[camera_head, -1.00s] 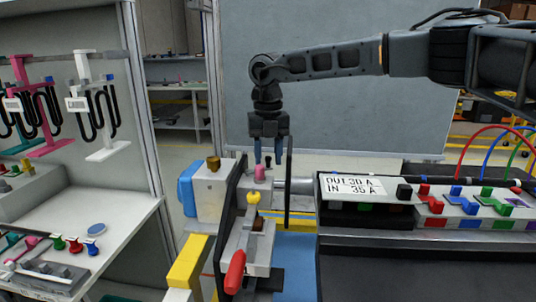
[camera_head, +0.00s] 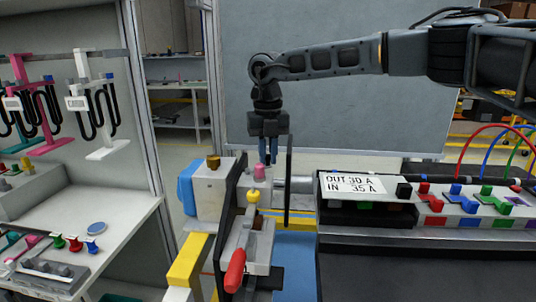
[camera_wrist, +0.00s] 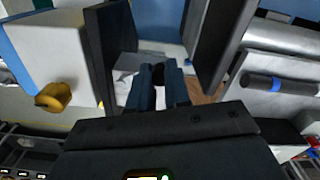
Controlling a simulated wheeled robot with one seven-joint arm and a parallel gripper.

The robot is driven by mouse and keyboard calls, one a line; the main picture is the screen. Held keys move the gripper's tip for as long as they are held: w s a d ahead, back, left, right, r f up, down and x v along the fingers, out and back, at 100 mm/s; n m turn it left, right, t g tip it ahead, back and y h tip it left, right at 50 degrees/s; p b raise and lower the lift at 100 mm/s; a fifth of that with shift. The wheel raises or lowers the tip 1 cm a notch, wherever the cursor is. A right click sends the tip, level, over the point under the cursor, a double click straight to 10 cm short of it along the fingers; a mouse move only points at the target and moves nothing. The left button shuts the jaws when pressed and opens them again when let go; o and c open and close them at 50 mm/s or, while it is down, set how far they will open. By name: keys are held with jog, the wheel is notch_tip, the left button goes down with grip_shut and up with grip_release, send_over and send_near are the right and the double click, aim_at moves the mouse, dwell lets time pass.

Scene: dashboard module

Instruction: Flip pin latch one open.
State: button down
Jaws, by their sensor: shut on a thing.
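My gripper (camera_head: 267,153) points down over the fixture, just behind and right of a pink knob (camera_head: 259,172). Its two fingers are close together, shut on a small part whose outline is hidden. In the wrist view my gripper (camera_wrist: 158,72) has a narrow dark strip between its fingers; I cannot tell which part it is. A yellow knob (camera_head: 253,196) and a red handle (camera_head: 235,270) sit nearer on the same fixture. A brass knob (camera_head: 213,162) stands on the white block to the left. No label shows which part is pin latch one.
A dark upright plate (camera_head: 289,180) stands close on the right of my fingers. A panel with a printed card (camera_head: 352,184) and coloured switches lies to the right. A shelf bench (camera_head: 120,215) stands at the left.

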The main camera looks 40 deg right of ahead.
jog(key=shift+w+d+n, duration=0.1)
jog(key=shift+w+n, duration=0.35)
jog(key=shift+n, duration=0.5)
jog(key=shift+w+d+n, duration=0.1)
jog(key=shift+w+n, duration=0.35)
jog(key=shift+n, duration=0.5)
jog(key=c, duration=1.1)
grip_release()
notch_tip(320, 180, up, 8)
jog(key=shift+f+b, duration=0.1)
jog(key=shift+b, duration=0.45)
